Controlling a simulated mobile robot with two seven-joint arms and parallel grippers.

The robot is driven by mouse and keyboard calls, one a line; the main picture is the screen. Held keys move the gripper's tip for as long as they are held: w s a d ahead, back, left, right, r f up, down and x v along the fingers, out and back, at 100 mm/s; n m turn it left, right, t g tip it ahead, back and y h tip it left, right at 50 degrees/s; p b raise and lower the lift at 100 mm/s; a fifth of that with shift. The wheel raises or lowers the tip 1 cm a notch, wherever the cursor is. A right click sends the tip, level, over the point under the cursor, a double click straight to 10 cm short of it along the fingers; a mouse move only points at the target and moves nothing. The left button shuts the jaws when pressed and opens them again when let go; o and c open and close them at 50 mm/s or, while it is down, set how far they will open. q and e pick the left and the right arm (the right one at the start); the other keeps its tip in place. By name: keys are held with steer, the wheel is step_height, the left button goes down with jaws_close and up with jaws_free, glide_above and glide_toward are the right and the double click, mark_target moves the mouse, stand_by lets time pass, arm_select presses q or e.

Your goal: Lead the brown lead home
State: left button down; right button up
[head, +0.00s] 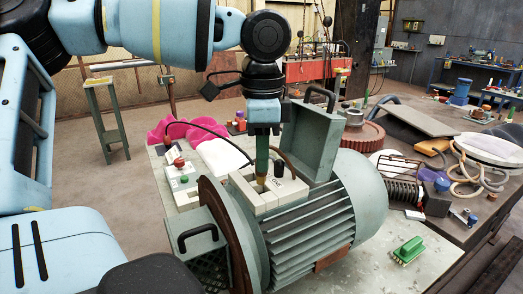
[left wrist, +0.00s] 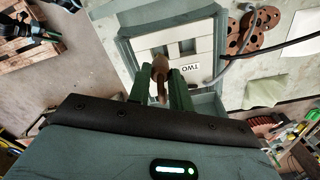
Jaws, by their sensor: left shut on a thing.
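A large grey-green finned motor (head: 315,228) lies on the bench with an open terminal box on top. In the left wrist view the brown lead (left wrist: 160,66) shows between the fingertips (left wrist: 161,84). Its tip is low at the blocks; I cannot tell whether it sits in a slot. My right gripper is not in view.
The raised box lid (head: 312,140) stands just behind the gripper. A control box with a red button (head: 179,163) and a black cable (head: 205,128) lie to the left. A green connector (head: 409,249) lies at the right front. Cluttered benches stand behind.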

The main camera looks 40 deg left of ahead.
arm_select(q)
steer(key=shift+f+b, duration=0.3)
steer(key=shift+f, duration=1.3)
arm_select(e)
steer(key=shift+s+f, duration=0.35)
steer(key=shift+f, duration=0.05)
arm_select(q)
steer(key=c, duration=1.2)
jaws_free()
steer(key=shift+r, duration=3.95)
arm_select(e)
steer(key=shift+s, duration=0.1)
